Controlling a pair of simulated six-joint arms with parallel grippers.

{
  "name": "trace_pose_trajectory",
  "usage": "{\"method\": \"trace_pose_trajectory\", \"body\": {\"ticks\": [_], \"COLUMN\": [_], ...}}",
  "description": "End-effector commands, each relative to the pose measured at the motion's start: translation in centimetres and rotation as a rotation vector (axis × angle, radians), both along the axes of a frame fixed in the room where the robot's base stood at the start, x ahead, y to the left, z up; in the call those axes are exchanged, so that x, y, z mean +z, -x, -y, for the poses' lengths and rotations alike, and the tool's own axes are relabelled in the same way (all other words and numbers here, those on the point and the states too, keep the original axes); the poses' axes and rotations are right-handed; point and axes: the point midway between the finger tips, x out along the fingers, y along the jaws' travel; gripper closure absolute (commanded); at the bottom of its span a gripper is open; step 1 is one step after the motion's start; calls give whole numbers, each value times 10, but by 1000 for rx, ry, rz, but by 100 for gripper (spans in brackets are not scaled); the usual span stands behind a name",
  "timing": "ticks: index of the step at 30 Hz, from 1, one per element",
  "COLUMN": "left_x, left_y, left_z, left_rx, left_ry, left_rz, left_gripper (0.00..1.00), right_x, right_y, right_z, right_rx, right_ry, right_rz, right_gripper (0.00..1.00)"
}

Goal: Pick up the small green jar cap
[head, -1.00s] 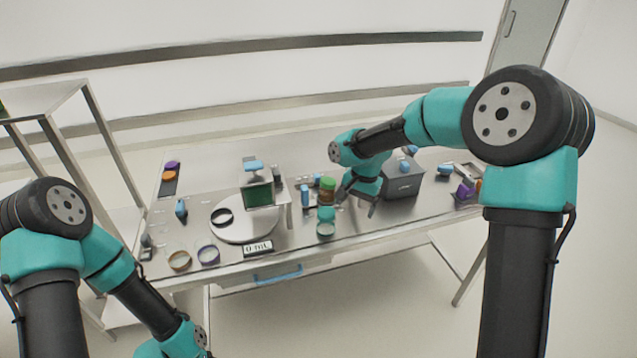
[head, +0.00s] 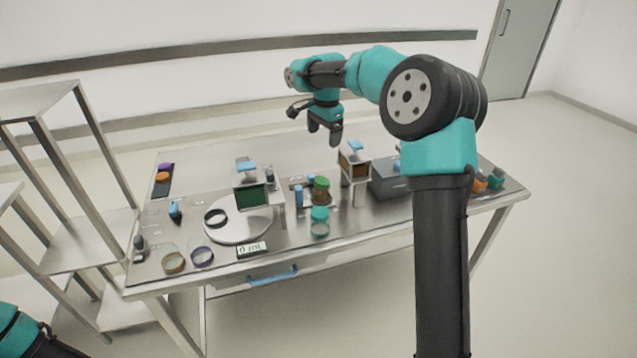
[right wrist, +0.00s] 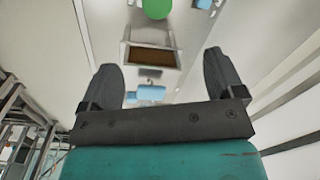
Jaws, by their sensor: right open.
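A small green cap (head: 321,183) sits on top of a brownish jar (head: 321,195), upright near the middle of the table. A round green shape at the top edge of the right wrist view (right wrist: 157,8) looks like the same cap. My right gripper (head: 324,134) is open and empty, raised above the back of the table and apart from the cap. Its two fingers (right wrist: 160,75) show spread with nothing between them in the right wrist view. My left gripper is out of view; only part of my left arm shows at the lower left corner.
A stand with a brown window and blue knob (head: 355,165) is right of the jar. A grey box (head: 388,180) is farther right. A teal lid (head: 320,213), a blue tube (head: 298,196) and a green-screened stand (head: 252,197) are nearby. The back of the table is fairly clear.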

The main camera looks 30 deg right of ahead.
Motion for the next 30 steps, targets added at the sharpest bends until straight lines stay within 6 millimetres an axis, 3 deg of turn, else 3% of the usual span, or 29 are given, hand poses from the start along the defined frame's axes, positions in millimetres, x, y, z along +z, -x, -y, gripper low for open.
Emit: {"method": "trace_pose_trajectory", "body": {"ticks": [5, 21, 30], "left_x": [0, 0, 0], "left_y": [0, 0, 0], "left_z": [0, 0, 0], "left_rx": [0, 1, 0], "left_ry": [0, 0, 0], "left_rz": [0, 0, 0], "left_gripper": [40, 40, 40], "right_x": [-17, -106, -122], "right_y": [-1, -7, -8], "right_z": [0, -2, -2], "right_rx": [1, 2, 2], "right_ry": [0, 0, 0], "right_rz": [-3, -3, -1], "right_gripper": [12, 12, 12]}}
